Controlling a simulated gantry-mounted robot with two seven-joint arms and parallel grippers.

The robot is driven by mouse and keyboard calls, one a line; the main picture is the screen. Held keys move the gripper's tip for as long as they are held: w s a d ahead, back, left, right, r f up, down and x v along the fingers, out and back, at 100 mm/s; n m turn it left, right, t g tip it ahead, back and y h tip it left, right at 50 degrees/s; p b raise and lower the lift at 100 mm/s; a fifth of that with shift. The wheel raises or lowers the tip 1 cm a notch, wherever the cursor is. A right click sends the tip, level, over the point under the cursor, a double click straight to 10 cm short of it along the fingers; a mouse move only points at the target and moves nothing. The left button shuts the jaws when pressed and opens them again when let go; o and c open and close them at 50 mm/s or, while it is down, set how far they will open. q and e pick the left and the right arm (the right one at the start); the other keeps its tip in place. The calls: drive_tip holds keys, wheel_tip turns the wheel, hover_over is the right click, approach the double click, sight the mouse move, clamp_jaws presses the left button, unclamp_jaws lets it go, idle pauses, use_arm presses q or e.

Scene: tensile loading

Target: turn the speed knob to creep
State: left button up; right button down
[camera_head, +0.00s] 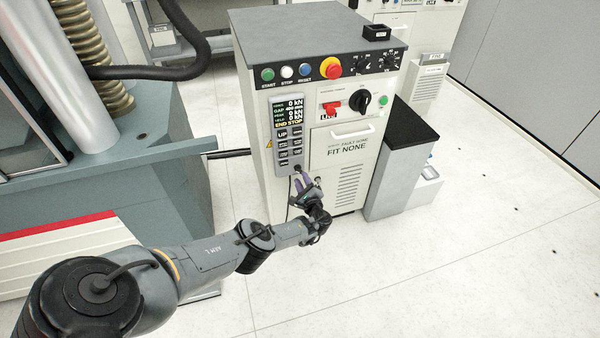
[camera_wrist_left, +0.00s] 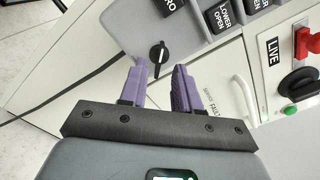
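A small round black knob with a white pointer (camera_wrist_left: 158,52) sits on the lower end of the grey hand panel; I take it as the speed knob. In the head view the knob (camera_head: 297,168) is at the panel's bottom, just beyond my fingertips; its markings cannot be read. My left gripper (camera_head: 303,182) has purple fingers and points at the knob. In the left wrist view the fingers (camera_wrist_left: 160,72) are apart with nothing between them, and the knob shows beyond the gap. Contact with the knob cannot be made out. My right gripper is not in view.
The grey hand panel (camera_head: 285,154) has a display reading END STOP and several buttons. On the cabinet (camera_head: 345,175) are a red emergency knob (camera_head: 330,68), a red LIVE switch (camera_head: 331,108) and a black rotary switch (camera_head: 359,101). A dark cable hangs near the panel. The floor at right is clear.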

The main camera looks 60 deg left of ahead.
use_arm(q)
drive_tip(key=p+v, duration=0.2)
drive_tip(key=v, duration=0.5)
drive_tip(key=shift+p, duration=0.4)
